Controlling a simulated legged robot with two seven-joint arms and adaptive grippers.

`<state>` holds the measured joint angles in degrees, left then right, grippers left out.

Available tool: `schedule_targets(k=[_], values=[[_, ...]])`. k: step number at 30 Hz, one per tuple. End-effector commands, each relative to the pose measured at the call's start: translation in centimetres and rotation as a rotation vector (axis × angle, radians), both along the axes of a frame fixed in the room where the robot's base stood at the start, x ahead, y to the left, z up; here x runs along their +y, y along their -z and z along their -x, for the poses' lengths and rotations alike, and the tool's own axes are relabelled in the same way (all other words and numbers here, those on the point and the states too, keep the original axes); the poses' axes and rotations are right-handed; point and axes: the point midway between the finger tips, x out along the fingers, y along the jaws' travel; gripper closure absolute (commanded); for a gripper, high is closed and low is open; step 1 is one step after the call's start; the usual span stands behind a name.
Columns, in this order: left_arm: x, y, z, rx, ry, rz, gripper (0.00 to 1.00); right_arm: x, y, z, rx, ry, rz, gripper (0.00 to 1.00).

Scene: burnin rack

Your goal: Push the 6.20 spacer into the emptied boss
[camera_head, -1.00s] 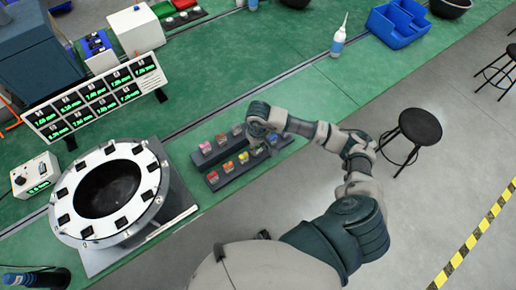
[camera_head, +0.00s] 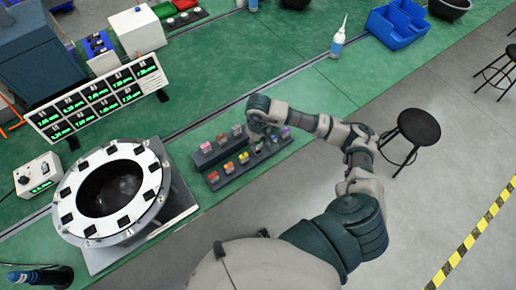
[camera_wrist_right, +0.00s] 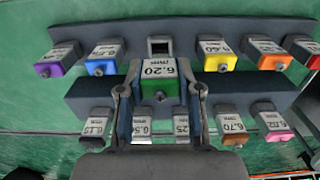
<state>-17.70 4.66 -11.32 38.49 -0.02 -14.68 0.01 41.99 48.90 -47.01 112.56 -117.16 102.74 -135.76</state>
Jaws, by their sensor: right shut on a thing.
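The 6.20 spacer (camera_wrist_right: 158,69), with a white label and a green lower part, is between the fingers of my right gripper (camera_wrist_right: 160,98) in the right wrist view. The gripper is shut on it, over the spacer rack (camera_wrist_right: 85,88). In the head view, my right gripper (camera_head: 257,130) is over the rack (camera_head: 228,172), and the held spacer is hard to make out. The ring fixture (camera_head: 146,158) with several black bosses around its white rim stands left of the rack. I cannot tell which boss is empty. My left gripper is not in view.
Several other labelled spacers, such as the 6.70 one (camera_wrist_right: 232,126), sit in two rack rows. One empty slot (camera_wrist_right: 159,45) shows in the far row. A bottle (camera_head: 337,45) stands farther right.

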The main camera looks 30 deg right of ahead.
Motion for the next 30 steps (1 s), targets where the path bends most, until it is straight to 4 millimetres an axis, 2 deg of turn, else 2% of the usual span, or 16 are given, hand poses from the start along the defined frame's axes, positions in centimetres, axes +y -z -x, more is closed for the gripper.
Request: schedule_targets(k=[12,24,25,28,29,30], values=[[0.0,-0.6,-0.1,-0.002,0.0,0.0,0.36,0.0,-1.7,0.0,0.0,0.0,0.0,1.0],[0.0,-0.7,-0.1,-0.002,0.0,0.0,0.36,0.0,-2.0,0.0,0.001,0.001,0.0,1.0],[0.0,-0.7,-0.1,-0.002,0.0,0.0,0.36,0.0,-2.0,0.0,0.001,0.001,0.0,0.71],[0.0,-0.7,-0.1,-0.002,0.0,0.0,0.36,0.0,-2.0,0.0,0.0,0.001,0.0,0.96],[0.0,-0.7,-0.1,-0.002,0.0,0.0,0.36,0.0,-2.0,0.0,0.001,0.001,0.0,1.0],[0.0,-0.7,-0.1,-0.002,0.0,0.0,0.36,0.0,-2.0,0.0,0.0,0.001,0.0,1.0]])
